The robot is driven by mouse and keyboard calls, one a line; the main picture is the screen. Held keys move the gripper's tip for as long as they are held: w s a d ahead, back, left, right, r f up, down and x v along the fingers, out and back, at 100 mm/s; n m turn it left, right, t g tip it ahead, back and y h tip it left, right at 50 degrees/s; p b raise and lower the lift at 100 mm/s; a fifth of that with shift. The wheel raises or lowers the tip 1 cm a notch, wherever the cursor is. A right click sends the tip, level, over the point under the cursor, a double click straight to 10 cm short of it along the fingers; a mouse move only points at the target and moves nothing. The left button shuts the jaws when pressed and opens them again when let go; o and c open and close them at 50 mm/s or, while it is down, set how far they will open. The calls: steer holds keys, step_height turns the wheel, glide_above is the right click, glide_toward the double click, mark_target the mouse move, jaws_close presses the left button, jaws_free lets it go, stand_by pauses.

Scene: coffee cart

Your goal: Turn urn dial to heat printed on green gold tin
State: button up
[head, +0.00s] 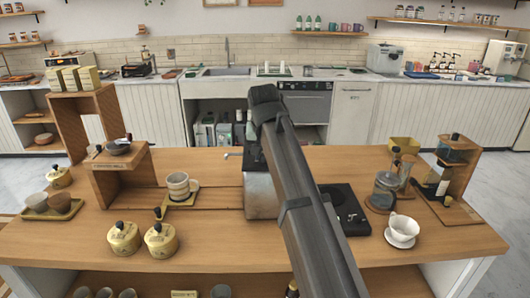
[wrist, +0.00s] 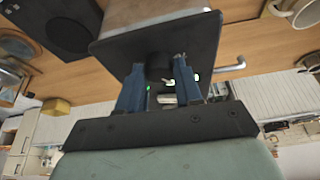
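The urn (head: 259,196) is a metal box on the counter, partly hidden behind my arm in the head view. Its dark face (wrist: 112,50) fills the upper middle of the wrist view. The black dial (wrist: 158,66) sticks out from that face. My gripper (wrist: 160,72) has its two blue fingers on either side of the dial, close to it; I cannot tell whether they touch it. Small green lights show beside the fingers. Gold tins with black knobs (head: 124,238) (head: 160,240) stand at the front left, and another (head: 58,176) farther left. I cannot read their labels or tell which is green gold.
A white mug (head: 179,185) stands left of the urn. A wooden shelf (head: 122,168) stands left. A metal spout (wrist: 232,67) juts out near my fingers.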

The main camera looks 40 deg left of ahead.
steer(key=o, duration=0.4)
steer(key=v, duration=1.3)
steer(key=shift+d+r, duration=0.15)
steer(key=shift+r, duration=0.2)
